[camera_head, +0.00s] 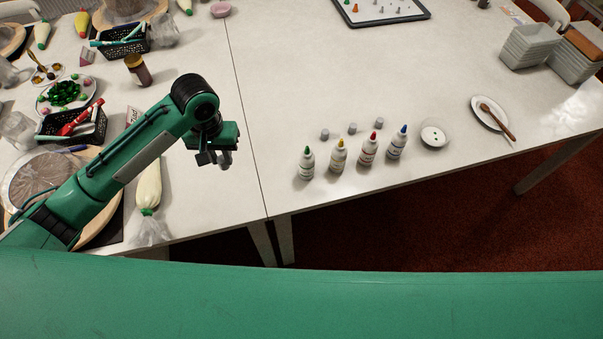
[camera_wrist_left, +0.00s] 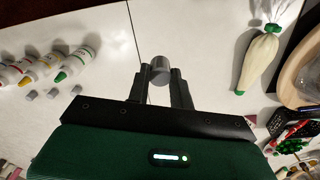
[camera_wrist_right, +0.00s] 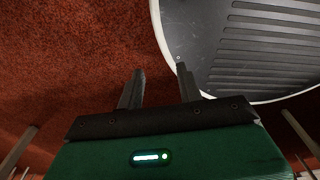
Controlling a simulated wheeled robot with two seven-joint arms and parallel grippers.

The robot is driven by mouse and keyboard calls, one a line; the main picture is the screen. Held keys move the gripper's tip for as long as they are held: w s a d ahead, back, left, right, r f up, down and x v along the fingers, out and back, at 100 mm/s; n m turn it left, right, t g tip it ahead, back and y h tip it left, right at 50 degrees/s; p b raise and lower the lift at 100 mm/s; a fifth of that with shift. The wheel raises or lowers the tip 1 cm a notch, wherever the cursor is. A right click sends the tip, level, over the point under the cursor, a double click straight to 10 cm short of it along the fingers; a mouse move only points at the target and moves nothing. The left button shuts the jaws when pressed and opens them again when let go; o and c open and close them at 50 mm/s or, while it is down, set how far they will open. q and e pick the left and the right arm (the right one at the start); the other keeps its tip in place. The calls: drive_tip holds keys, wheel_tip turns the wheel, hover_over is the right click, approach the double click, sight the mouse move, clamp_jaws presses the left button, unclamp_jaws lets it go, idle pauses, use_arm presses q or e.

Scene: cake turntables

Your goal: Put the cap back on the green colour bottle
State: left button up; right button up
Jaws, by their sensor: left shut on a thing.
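The green colour bottle (camera_head: 306,166) stands upright on the table, a white bottle with a bare green tip, at the left end of a row of bottles. It also shows in the left wrist view (camera_wrist_left: 76,62). My left gripper (camera_head: 222,160) is shut on a small grey cap (camera_wrist_left: 160,70), held above the table to the left of the green bottle and apart from it. My right gripper (camera_wrist_right: 158,80) is open and empty over the red floor; it is out of the head view.
Yellow (camera_head: 338,157), red (camera_head: 368,150) and blue (camera_head: 397,144) bottles stand to the right of the green one. Three loose grey caps, one here (camera_head: 325,134), lie behind the row. A piping bag (camera_head: 149,188) lies below my left arm. The table before the bottles is clear.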

use_arm(q)
drive_tip(key=f+b, duration=0.2)
drive_tip(key=f, duration=0.2)
drive_tip(key=w+f+b, duration=0.1)
drive_tip(key=f+b, duration=0.1)
drive_tip(key=f, duration=0.3)
drive_tip(key=w+a+f+b, duration=0.1)
drive_tip(key=f+b, duration=0.2)
drive_tip(key=f, duration=0.2)
drive_tip(key=shift+f, duration=0.25)
drive_tip(key=shift+s, duration=0.1)
